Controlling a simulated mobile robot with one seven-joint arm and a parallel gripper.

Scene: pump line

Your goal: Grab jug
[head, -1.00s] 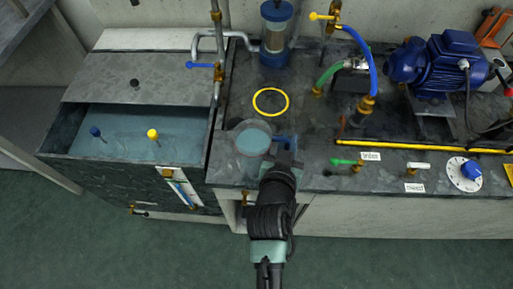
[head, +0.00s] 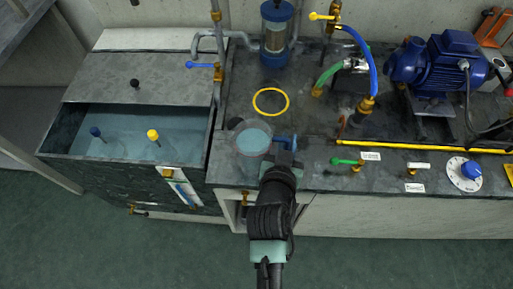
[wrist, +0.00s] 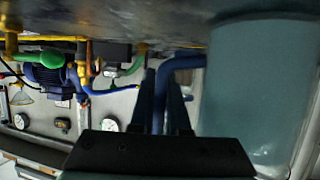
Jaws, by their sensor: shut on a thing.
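The jug (head: 253,142) is a clear round vessel with blue-tinted liquid in it and a blue handle on its right side. It is at the front left of the dark bench top. My gripper (head: 286,150) is at the jug's right side, shut on the blue handle. In the wrist view the jug (wrist: 255,90) fills the right side, and the blue handle (wrist: 178,64) runs between the fingers of my gripper (wrist: 172,95). Whether the jug's base touches the bench cannot be told.
A yellow ring (head: 270,102) lies on the bench behind the jug. An open water tank (head: 120,150) with blue and yellow knobs stands at left. A blue pump motor (head: 436,65), hoses and a yellow pipe (head: 425,146) are at right. A clear cylinder (head: 276,32) stands behind.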

